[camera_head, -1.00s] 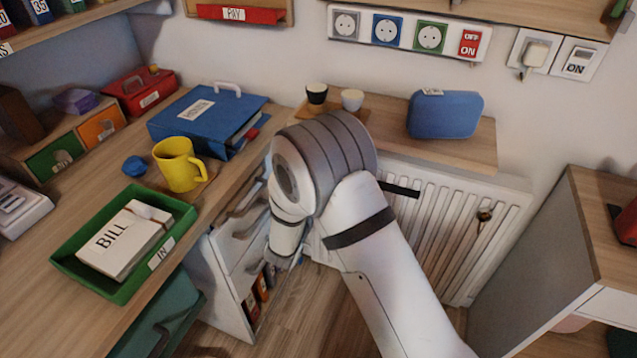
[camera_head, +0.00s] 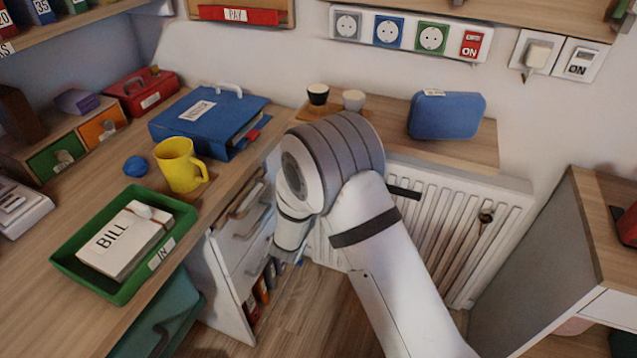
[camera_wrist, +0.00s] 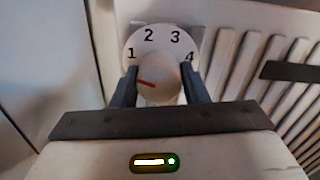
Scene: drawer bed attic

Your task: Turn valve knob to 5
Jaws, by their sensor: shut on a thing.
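The pale round valve knob (camera_wrist: 160,88) is in the middle of the wrist view. It sits on a white dial (camera_wrist: 163,45) with the numbers 1, 2, 3 and 4 in view; no 5 shows. The knob's red pointer (camera_wrist: 145,83) points left, a little below the 1. My gripper (camera_wrist: 159,78) is shut on the knob, one dark finger on each side of it. In the head view my own arm hides the knob and the gripper's fingers.
The white ribbed radiator (camera_head: 450,235) stands right of my arm, below a wooden shelf (camera_head: 470,150) bearing a blue case (camera_head: 446,115) and two small cups. The desk at left holds a green tray (camera_head: 120,290) and a yellow mug (camera_head: 180,165). Open floor shows below.

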